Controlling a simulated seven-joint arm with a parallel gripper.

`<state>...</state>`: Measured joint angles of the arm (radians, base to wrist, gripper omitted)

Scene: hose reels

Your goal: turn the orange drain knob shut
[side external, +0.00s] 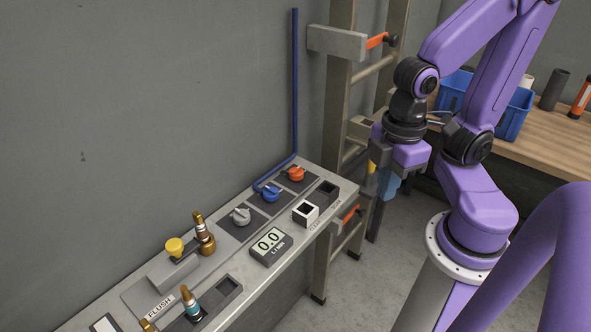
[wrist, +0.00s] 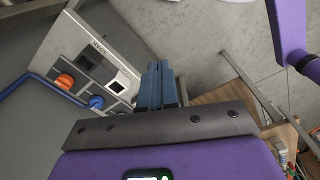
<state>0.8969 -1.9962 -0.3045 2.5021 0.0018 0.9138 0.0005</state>
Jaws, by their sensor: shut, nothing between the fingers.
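The orange drain knob (side external: 296,174) sits on a dark square plate at the far end of the grey wall shelf, last in a row with a blue knob (side external: 270,193) and a grey knob (side external: 241,215). In the wrist view the orange knob (wrist: 65,81) is at the left, with the blue knob (wrist: 96,102) beside it. My gripper (side external: 387,186) hangs to the right of the shelf, clear of the orange knob. Its blue fingers (wrist: 158,84) are together in the wrist view, with nothing held. I cannot tell how far the knob is turned.
A yellow knob (side external: 175,247) and brass fittings are nearer. A ladder (side external: 342,60) and a blue pipe (side external: 295,80) stand behind.

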